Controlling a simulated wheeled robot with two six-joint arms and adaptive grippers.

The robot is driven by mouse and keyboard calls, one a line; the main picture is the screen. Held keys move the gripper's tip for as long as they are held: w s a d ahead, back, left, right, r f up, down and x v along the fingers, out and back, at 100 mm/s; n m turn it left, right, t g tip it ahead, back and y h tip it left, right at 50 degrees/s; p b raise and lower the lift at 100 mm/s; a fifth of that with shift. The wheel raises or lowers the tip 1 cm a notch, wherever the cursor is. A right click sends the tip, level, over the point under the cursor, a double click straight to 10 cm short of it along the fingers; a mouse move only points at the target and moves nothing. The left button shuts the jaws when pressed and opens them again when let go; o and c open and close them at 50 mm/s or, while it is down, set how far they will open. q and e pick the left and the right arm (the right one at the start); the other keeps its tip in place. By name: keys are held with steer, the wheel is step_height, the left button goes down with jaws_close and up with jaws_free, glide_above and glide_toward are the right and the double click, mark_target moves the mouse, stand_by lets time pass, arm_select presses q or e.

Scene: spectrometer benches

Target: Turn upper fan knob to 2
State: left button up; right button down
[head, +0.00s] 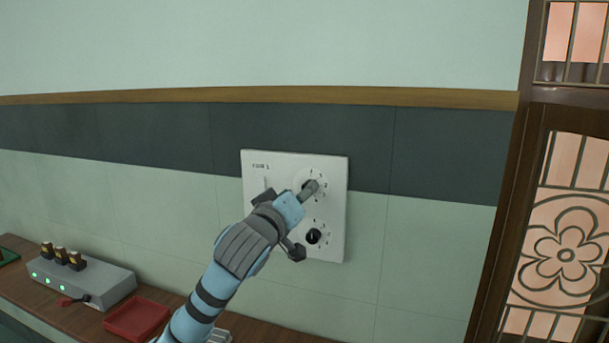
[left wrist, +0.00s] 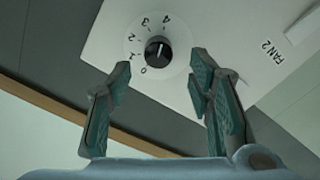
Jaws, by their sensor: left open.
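The upper fan knob (left wrist: 158,50) shows in the left wrist view as a small black knob on a round dial marked 0 to 4. It carries a white mark, but I cannot tell for sure which number that points at. My left gripper (left wrist: 160,75) is open, its fingers spread either side of the knob with visible gaps; whether the tips reach its depth is unclear. In the head view my left gripper (head: 312,188) is in front of the white wall panel (head: 330,170) and hides the upper knob. My right gripper is not in view.
A lower black knob (head: 313,236) sits on the same panel, close under my gripper. On the wooden bench at the lower left are a grey box (head: 105,283) with green lights and a red tray (head: 136,318). A latticed wooden door (head: 565,230) stands at the right.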

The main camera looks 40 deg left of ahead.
arm_select(q)
steer(key=x, duration=0.3)
steer(key=shift+w, duration=0.35)
jaws_close()
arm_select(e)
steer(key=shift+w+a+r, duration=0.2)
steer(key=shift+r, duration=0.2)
arm_select(q)
steer(key=shift+f+n, duration=0.1)
steer(key=shift+n, duration=0.2)
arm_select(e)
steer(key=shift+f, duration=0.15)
arm_select(q)
steer(key=shift+f+n+b, duration=0.15)
steer(key=shift+n+b, duration=2.6)
steer(key=shift+n, duration=1.05)
steer(key=shift+f+n+b, duration=0.15)
steer(key=shift+n+b, duration=2.55)
steer(key=shift+n, duration=1.1)
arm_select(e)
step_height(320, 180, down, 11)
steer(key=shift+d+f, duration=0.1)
